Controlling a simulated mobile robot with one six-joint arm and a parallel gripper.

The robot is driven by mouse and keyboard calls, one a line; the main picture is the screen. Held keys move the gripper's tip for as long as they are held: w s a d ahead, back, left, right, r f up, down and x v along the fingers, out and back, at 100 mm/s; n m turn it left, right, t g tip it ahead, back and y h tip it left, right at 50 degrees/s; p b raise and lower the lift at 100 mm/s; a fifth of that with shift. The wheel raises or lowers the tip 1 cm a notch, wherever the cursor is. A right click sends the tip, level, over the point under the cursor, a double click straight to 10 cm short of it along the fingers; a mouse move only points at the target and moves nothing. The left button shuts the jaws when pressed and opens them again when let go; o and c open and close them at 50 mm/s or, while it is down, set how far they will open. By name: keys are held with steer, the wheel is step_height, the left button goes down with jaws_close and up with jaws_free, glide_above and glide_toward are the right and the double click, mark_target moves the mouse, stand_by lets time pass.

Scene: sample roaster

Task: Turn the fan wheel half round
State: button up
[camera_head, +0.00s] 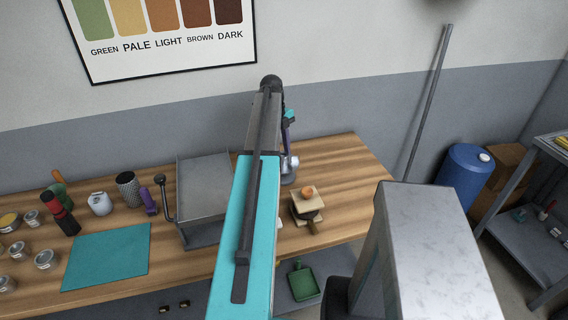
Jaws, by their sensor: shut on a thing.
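My teal and dark grey arm crosses the middle of the view and bends down at its far end. A small teal and dark part of my wrist shows just right of the arm, above the bench. My fingertips are hidden or too small to make out. Below the wrist, a silvery metal part (289,168) stands on the bench, partly covered by my arm. I cannot tell whether it belongs to the fan. I cannot make out the fan wheel, its angle or any contact with it.
A grey metal box (205,185) with a black-knobbed lever stands left of my arm. A teal mat (107,257), several tins, a purple scoop (148,201) and a dark cup (128,188) are further left. A wooden block stack (307,205) sits right. A blue barrel (464,172) stands beyond the bench.

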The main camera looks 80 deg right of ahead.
steer(key=shift+m, duration=0.4)
steer(key=shift+s+m+t, duration=0.1)
steer(key=shift+m+t, duration=0.2)
steer(key=shift+m, duration=1.4)
steer(key=o, duration=1)
steer(key=shift+d, duration=0.1)
steer(key=shift+o, duration=0.2)
steer(key=shift+r+p, duration=0.1)
steer(key=shift+p, duration=0.25)
steer(key=shift+r+p, duration=1.85)
steer(key=shift+r, duration=1.55)
